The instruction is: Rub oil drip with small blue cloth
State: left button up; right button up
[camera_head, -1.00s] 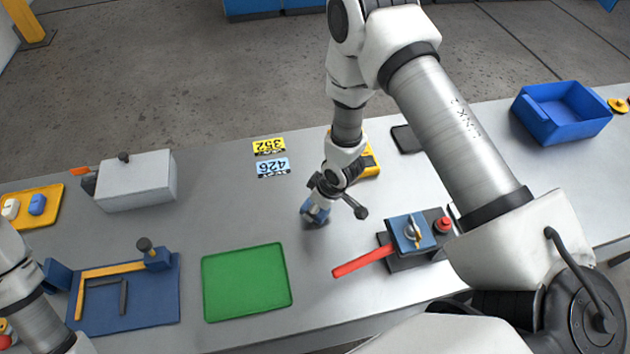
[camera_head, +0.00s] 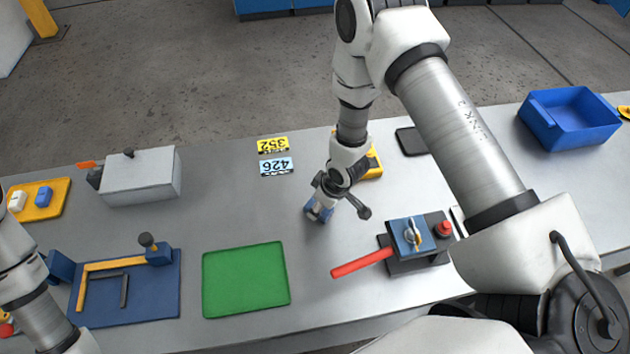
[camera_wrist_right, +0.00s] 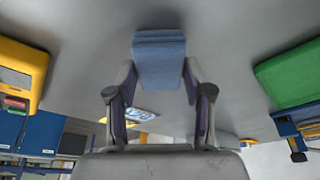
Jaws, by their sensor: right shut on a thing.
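My right gripper (camera_head: 321,207) is low over the middle of the metal table, to the right of and beyond the green tray. It is shut on a small blue cloth (camera_head: 318,213). The cloth, a folded light-blue block, shows between the two fingers in the right wrist view (camera_wrist_right: 158,62), its far end at or close to the table surface. I cannot tell whether it touches. No oil drip shows; the cloth and gripper may hide it. My left arm comes in at the left edge; its gripper is out of the frame.
The green tray (camera_head: 245,280) lies left of the gripper. A red-handled valve block (camera_head: 408,238) stands to the right. A yellow device (camera_head: 371,163) is behind the gripper. Yellow and blue number tags (camera_head: 275,166) lie at the back. A blue bin (camera_head: 570,120) stands far right.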

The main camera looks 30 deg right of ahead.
jog(key=v, duration=0.1)
jog(key=p+v, duration=0.1)
jog(key=v, duration=0.1)
jog(key=p+v, duration=0.1)
jog(key=shift+a+r, duration=0.35)
jog(key=shift+r, duration=0.1)
jog(key=shift+w+r+p, duration=0.3)
jog(key=shift+r+p, duration=0.65)
jog(key=shift+p, duration=0.05)
jog(key=shift+r+p, duration=0.4)
jog(key=shift+r, duration=0.2)
jog(key=shift+s+r, duration=0.15)
jog(key=shift+s, duration=0.05)
pick_arm(q)
jog(key=r, duration=0.2)
jog(key=s+r, duration=0.1)
jog(key=r, duration=0.2)
jog(key=shift+s+r, duration=0.2)
jog(key=shift+r, duration=0.15)
jog(key=shift+w, duration=0.15)
pick_arm(e)
jog(key=shift+w, duration=0.15)
